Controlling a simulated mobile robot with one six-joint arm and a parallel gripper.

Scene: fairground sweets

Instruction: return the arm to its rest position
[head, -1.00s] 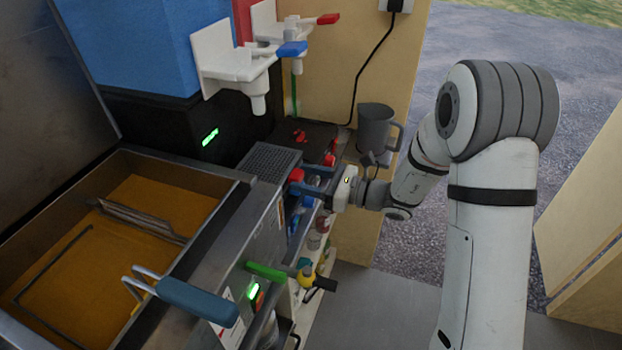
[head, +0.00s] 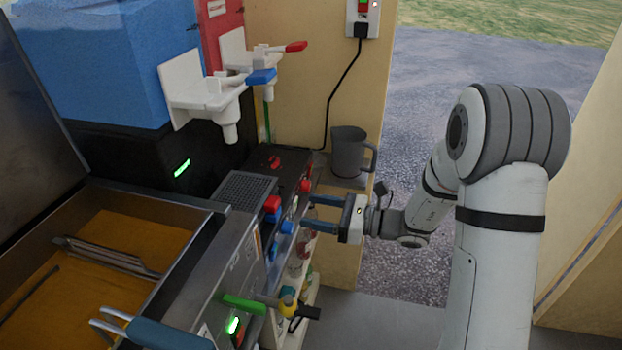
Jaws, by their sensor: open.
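My gripper (head: 308,212) is in the middle of the head view, at the end of my white arm, which comes in from the right. Its two blue fingers are apart and point left toward the front of the metal counter. I see nothing between them. The fingertips are close to the red and blue knobs (head: 272,208); whether they touch anything there I cannot tell.
A grey jug (head: 349,153) stands behind my gripper. White dispensers with a blue lever (head: 261,77) and a red lever (head: 296,46) hang above. The fryer (head: 120,225) holds tongs (head: 105,255). A green handle (head: 244,304) juts out below. Open floor lies right.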

